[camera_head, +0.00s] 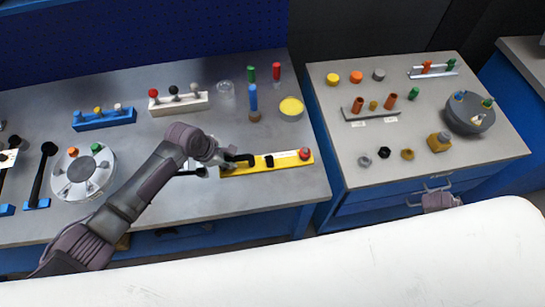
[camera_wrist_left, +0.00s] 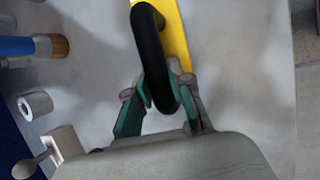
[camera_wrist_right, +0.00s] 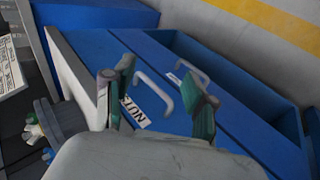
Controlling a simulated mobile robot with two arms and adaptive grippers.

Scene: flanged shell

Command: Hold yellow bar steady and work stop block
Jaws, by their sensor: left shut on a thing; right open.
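The yellow bar (camera_head: 287,162) lies on the left table near its front right corner, and part of it shows in the left wrist view (camera_wrist_left: 176,35). It carries a black handle (camera_wrist_left: 150,45) at its left end, a small black block (camera_head: 269,161), perhaps the stop block, and a red knob (camera_head: 305,154) at its right end. My left gripper (camera_head: 236,160) is shut on the black handle, seen between its fingers in the left wrist view. My right gripper (camera_wrist_right: 162,92) is open and empty, above drawer fronts at the right table's front edge.
A blue drawer (camera_wrist_right: 150,100) labelled NUTS has a handle, and another drawer stands open beside it. A blue-handled brush (camera_head: 253,98) and a yellow-topped round container (camera_head: 291,108) stand behind the bar. A gap separates the two tables.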

